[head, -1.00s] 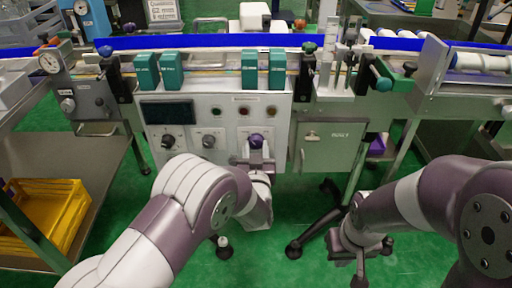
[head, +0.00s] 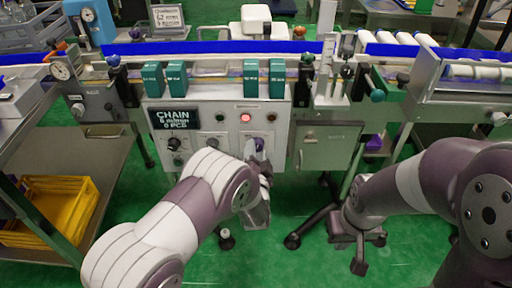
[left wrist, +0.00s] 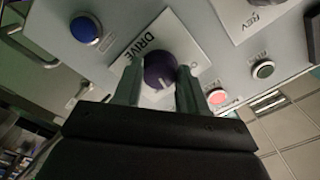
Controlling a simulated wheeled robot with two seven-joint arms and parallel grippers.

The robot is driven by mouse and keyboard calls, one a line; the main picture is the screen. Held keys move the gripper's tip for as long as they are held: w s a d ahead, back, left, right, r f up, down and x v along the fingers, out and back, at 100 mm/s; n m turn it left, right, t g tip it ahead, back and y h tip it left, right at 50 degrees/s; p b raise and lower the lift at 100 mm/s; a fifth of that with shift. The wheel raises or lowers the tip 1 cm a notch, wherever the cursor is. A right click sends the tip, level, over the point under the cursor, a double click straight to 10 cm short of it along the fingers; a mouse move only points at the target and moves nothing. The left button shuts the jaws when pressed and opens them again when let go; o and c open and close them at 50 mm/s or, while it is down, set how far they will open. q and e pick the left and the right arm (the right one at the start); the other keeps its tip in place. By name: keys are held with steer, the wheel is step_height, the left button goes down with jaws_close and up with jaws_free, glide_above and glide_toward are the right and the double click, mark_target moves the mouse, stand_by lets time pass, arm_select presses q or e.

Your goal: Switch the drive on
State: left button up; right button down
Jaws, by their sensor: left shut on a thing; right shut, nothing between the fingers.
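The drive switch is a purple rotary knob (left wrist: 160,68) on a white plate marked DRIVE, on the grey control panel (head: 222,103). In the left wrist view, the fingers of my left gripper (left wrist: 158,82) are shut on either side of the knob, with its white pointer mark showing between them. In the head view, my left gripper (head: 258,158) is at the lower right of the panel and partly covers the knob. The panel's display (head: 174,116) is lit and reads CHAIN, with a speed and a PCS count. A red lamp (head: 246,118) glows. My right gripper (head: 357,248) is shut and empty, low over the floor.
Other knobs (head: 174,144) sit left on the panel. A blue button (left wrist: 85,29) is near the drive plate in the left wrist view. The conveyor with green blocks (head: 250,78) runs above the panel. A grey box (head: 326,146) adjoins it at right.

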arm_select(q)
steer(key=shift+m+p, duration=1.4)
steer(key=shift+m, duration=1.8)
steer(key=o, duration=1.1)
steer(key=shift+c, duration=0.2)
steer(key=shift+s, duration=0.1)
steer(key=s+p, duration=0.2)
steer(key=s, duration=1)
steer(key=shift+s, duration=0.3)
